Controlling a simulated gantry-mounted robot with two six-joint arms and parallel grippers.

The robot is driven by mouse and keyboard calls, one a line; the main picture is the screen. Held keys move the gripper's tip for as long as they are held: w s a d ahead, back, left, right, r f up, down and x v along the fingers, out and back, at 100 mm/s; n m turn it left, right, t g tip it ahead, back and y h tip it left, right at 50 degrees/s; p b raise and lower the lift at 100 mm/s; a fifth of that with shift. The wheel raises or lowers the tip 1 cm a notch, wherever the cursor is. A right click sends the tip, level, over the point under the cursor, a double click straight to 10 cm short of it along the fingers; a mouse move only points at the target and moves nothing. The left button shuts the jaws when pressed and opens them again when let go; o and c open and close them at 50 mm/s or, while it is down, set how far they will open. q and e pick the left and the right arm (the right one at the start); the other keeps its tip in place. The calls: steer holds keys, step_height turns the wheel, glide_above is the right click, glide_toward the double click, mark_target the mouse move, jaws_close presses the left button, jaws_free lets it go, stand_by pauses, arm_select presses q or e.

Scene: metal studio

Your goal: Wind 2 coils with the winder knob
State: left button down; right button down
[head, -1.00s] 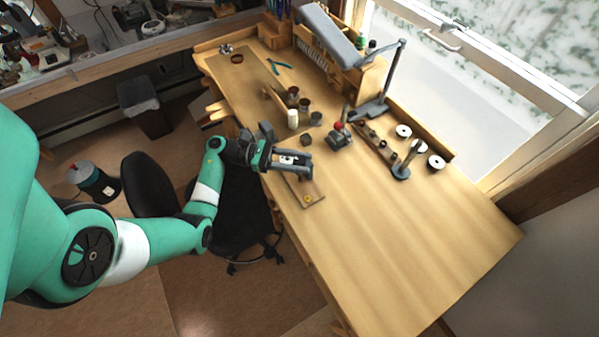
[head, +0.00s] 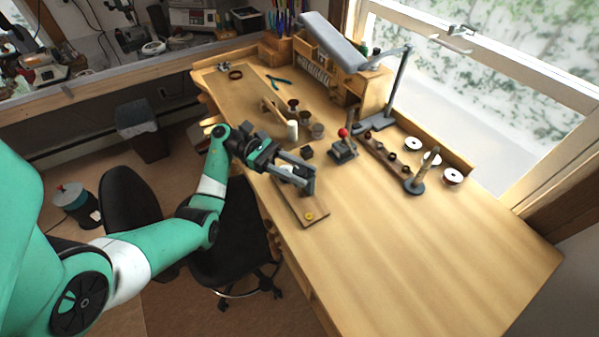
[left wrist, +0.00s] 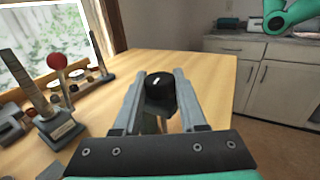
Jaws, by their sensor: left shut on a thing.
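My left gripper (head: 308,177) is over the near-left edge of the bench, above a small wooden board (head: 292,203) with a yellow disc (head: 309,216) at its front end. In the left wrist view the gripper (left wrist: 164,82) is shut on a dark round knob (left wrist: 160,92) with a white mark on top. In the head view the gripper hides the knob and the board's back part, so I cannot tell how much is wound there. My right gripper is not in view.
The bench's front right is clear.

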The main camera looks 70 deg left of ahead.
arm_select(q)
steer(key=shift+r, duration=0.2)
steer(key=shift+c, duration=2.3)
jaws_free()
steer(key=shift+d, duration=0.1)
steer(key=shift+f, duration=0.1)
steer(key=shift+s+a+f, duration=0.1)
steer(key=shift+s+a, duration=0.1)
steer(key=shift+a, duration=0.15)
steer(key=shift+s+a+f+b, duration=0.2)
steer(key=shift+s+a+b, duration=0.25)
steer(key=shift+a+b, duration=0.15)
steer(key=shift+s+a+f+b, duration=0.2)
steer(key=shift+s+a+b, duration=0.25)
steer(key=shift+b, duration=0.15)
steer(key=r+b+v, duration=0.1)
steer(key=b+v, duration=0.7)
steer(key=b, duration=0.8)
steer(key=shift+b, duration=0.3)
